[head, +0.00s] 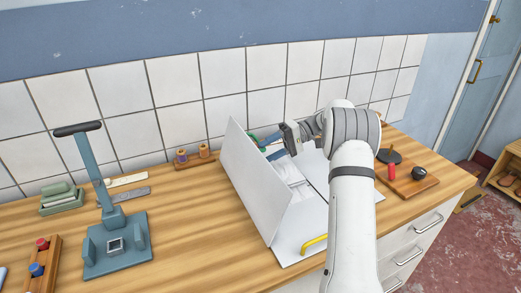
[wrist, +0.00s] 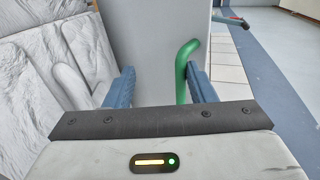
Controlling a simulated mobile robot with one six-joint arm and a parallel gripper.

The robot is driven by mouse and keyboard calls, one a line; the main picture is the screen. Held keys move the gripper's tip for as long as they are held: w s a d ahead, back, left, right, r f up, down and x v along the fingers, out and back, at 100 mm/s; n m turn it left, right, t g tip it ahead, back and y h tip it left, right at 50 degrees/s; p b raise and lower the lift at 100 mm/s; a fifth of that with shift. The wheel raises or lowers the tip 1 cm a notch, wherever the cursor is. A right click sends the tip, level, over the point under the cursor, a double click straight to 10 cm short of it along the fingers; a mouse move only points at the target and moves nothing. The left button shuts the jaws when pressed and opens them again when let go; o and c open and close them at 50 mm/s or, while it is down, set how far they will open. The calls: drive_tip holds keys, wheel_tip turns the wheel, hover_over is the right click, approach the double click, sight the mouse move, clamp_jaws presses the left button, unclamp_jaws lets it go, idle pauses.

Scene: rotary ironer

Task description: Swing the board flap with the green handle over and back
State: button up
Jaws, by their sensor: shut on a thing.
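The folding board is white, with one flap (head: 262,185) standing up steeply at its left. A green handle (head: 253,137) shows at the flap's far upper edge. My gripper (head: 272,144) reaches in from the right and is shut on the green handle. In the wrist view the handle (wrist: 183,68) lies against the inner side of the right blue finger; contact at the left finger is unclear. A pale wrinkled garment (head: 287,172) lies on the board, partly hidden by the flap and my arm. A yellow handle (head: 314,243) is at the near edge.
A blue-grey stand (head: 107,210) with a black top bar is on the wooden counter (head: 190,215) at left. Wooden blocks with spools (head: 193,157) stand by the tiled wall. A small board with dark knobs (head: 408,180) lies right of my arm.

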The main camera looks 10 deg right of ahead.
drive_tip(key=shift+d+f, duration=0.15)
drive_tip(key=shift+f, duration=0.1)
drive_tip(key=p+v, duration=0.1)
drive_tip(key=v, duration=0.6)
drive_tip(key=shift+d+r, duration=0.3)
drive_tip(key=shift+r, duration=0.1)
drive_tip(key=shift+w, duration=0.1)
